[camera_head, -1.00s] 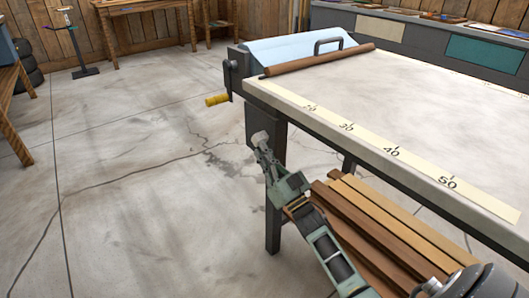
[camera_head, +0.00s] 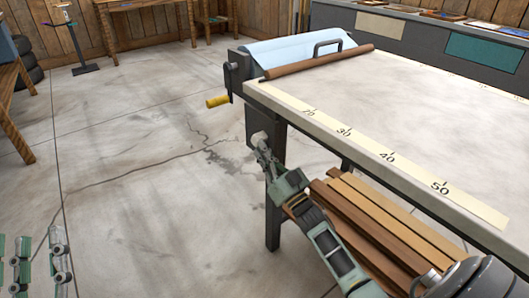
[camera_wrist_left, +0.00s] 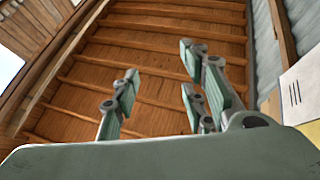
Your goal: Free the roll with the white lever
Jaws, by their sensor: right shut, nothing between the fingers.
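The roll (camera_head: 290,50) lies at the far left end of the table, wrapped in light blue sheet, with a dark handle (camera_head: 327,46) over it and a yellow-gripped crank (camera_head: 217,101) at its side. A small pale block (camera_head: 259,138), seemingly the white lever, shows by the dark table leg below the crank. My right gripper (camera_head: 263,154) is shut and empty, its tip right at this block; I cannot tell whether they touch. My left gripper (camera_head: 38,262) is open and empty at the lower left, over the floor; its spread fingers fill the left wrist view (camera_wrist_left: 160,95).
A brown bar (camera_head: 320,62) lies across the table beside the roll. The worktop (camera_head: 420,95) is bare, with a numbered measuring strip (camera_head: 370,146) along its front edge. Wooden planks (camera_head: 375,215) lie under the table beside my right arm.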

